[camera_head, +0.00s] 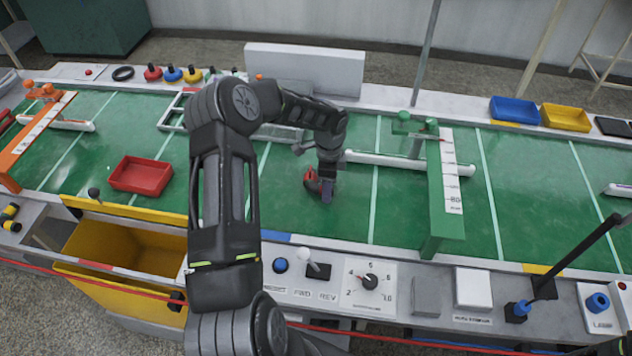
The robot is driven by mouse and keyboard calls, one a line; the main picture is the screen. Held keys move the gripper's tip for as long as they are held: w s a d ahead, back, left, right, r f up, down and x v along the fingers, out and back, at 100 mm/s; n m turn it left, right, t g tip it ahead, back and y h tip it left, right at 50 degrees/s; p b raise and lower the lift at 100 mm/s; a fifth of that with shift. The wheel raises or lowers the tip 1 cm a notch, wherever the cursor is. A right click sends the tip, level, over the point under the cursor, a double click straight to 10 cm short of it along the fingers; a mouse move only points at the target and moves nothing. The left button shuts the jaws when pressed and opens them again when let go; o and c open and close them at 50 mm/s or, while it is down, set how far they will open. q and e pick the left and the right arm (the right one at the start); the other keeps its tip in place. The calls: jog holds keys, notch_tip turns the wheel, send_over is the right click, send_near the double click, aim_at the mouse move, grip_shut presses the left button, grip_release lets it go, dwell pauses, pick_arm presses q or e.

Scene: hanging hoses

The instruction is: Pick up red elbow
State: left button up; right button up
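The red elbow (310,179) is a small red piece on the green belt near the middle of the camera_head view. My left gripper (326,192) points down right beside it, with its fingers low over the belt. The fingers overlap the right side of the elbow in the picture and hide part of it. I cannot tell whether they are around the elbow or only next to it, nor how far apart they are. My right gripper is not in view.
A red tray (141,175) lies on the belt to the left. A green gate (437,190) with a white scale stands to the right. A yellow bin (125,262) is at the front left. A control panel (330,305) with a knob and switches runs along the front edge.

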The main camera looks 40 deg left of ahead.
pick_arm(q)
jog(key=shift+f, duration=0.25)
jog(key=shift+c, duration=0.2)
grip_shut()
dwell(0.6)
